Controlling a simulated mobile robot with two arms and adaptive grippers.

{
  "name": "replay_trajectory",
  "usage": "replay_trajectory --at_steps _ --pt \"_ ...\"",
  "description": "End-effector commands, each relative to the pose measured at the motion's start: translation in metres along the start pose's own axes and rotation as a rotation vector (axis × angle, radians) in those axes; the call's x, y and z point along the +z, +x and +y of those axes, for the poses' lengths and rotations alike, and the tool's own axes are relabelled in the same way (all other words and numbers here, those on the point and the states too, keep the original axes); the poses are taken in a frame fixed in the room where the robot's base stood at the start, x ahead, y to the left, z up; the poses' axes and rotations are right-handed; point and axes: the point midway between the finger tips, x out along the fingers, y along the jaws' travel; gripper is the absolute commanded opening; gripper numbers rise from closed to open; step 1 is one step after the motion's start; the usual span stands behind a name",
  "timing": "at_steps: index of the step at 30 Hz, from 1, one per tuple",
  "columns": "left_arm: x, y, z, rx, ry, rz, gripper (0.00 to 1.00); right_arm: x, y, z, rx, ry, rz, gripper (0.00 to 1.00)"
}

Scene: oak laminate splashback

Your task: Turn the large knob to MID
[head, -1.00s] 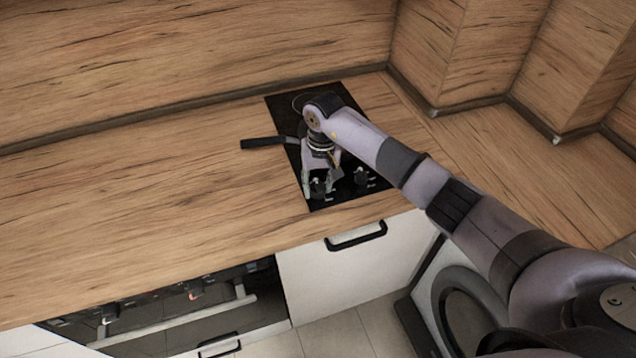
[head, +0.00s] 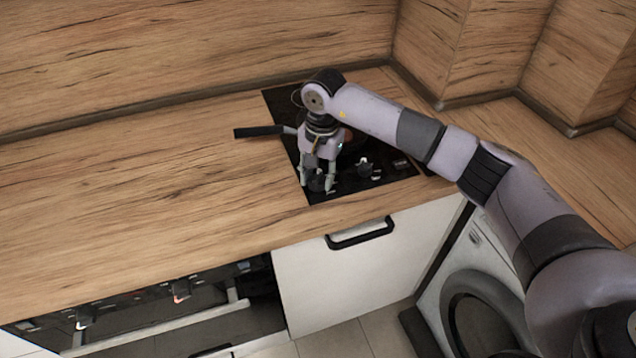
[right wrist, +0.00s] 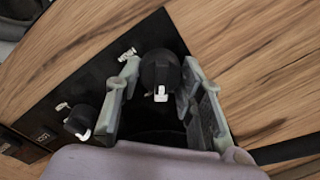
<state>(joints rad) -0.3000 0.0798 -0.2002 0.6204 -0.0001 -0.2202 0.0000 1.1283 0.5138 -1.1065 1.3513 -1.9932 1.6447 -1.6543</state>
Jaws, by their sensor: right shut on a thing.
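The large knob (right wrist: 160,72) is black with a white pointer mark. It sits between the two fingers of my right gripper (right wrist: 158,88) in the right wrist view, its mark toward the bottom of the picture. In the head view my right gripper (head: 318,184) points down over the front left of the black cooktop (head: 283,104), shut on this knob, which the fingers partly hide. A second, smaller-looking knob (right wrist: 78,122) stands beside it; it also shows in the head view (head: 365,167). I cannot read a MID label. My left gripper is not in view.
A pan with a dark handle (head: 262,132) sits on the cooktop behind my gripper, its handle reaching left over the wooden counter (head: 150,200). The counter left of it is clear. A white drawer front with a black handle (head: 360,233) is below.

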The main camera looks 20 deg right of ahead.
Motion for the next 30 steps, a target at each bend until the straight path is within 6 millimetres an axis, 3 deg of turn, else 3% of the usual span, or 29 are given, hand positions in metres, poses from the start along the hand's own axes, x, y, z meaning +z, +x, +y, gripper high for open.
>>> replay_trajectory --at_steps 12,30 --pt "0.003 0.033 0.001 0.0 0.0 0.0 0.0 0.0 0.003 0.0 -0.001 0.394 0.025 0.07" --pt "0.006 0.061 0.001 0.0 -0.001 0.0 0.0 0.001 0.001 0.0 -0.001 0.927 0.056 0.07"
